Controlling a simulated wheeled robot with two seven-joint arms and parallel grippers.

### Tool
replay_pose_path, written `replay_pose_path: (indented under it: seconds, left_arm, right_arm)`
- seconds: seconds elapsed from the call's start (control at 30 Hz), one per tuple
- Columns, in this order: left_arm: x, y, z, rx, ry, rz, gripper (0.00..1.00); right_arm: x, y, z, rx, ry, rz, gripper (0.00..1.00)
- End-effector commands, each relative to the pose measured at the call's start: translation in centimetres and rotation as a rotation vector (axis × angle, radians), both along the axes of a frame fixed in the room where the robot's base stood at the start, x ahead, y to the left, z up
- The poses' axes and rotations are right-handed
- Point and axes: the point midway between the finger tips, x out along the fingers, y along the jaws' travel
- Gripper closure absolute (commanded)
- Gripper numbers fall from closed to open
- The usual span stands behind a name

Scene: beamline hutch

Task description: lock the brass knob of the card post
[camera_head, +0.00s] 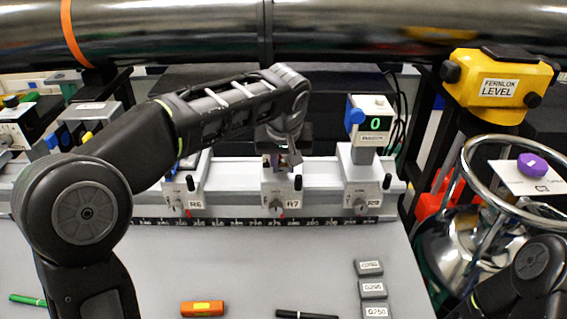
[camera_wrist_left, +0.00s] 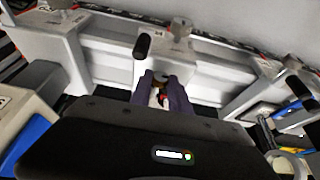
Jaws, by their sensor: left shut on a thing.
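My left gripper (camera_head: 282,163) is at the middle rail carrier marked R7 (camera_head: 281,189), reached by my left arm from the left. In the left wrist view its two dark fingers (camera_wrist_left: 164,92) are closed around a small brass-coloured knob (camera_wrist_left: 162,77), mostly hidden between them. A white and red bit shows deeper between the fingers. The carrier's black lever (camera_wrist_left: 141,46) stands beside the fingers, apart from them. In the head view the wrist and fingers hide most of the post and the knob. Whether the knob is locked cannot be told. My right gripper is out of view.
Carrier R6 (camera_head: 188,192) stands left on the white rail; another carrier (camera_head: 361,192) with a display reading 0 (camera_head: 375,123) stands right. An orange block (camera_head: 202,308), a black pen (camera_head: 307,314) and grey labelled blocks (camera_head: 373,290) lie in front. A large pipe (camera_head: 330,35) crosses behind.

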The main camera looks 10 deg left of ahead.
Motion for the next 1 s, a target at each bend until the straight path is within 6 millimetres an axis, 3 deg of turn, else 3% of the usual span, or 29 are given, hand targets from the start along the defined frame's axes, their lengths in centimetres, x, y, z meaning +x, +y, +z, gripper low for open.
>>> replay_pose_path:
  seconds: [0.2,0.43,0.77,0.8,1.0]
  left_arm:
    - [0.0,-0.2,0.1,0.019,0.006,-0.003,1.0]
    - [0.1,-0.6,0.2,0.209,0.056,-0.005,1.0]
    - [0.1,-0.5,-0.1,0.242,0.063,0.0,1.0]
    - [0.1,-0.5,-0.1,0.242,0.063,0.0,0.74]
    - [0.1,-0.5,-0.1,0.241,0.062,0.0,0.58]
  right_arm:
    - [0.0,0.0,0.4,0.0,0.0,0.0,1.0]
    - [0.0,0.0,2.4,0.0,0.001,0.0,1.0]
    - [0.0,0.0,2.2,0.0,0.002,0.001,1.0]
    - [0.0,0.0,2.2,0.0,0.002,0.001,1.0]
    - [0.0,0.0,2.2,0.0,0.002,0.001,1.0]
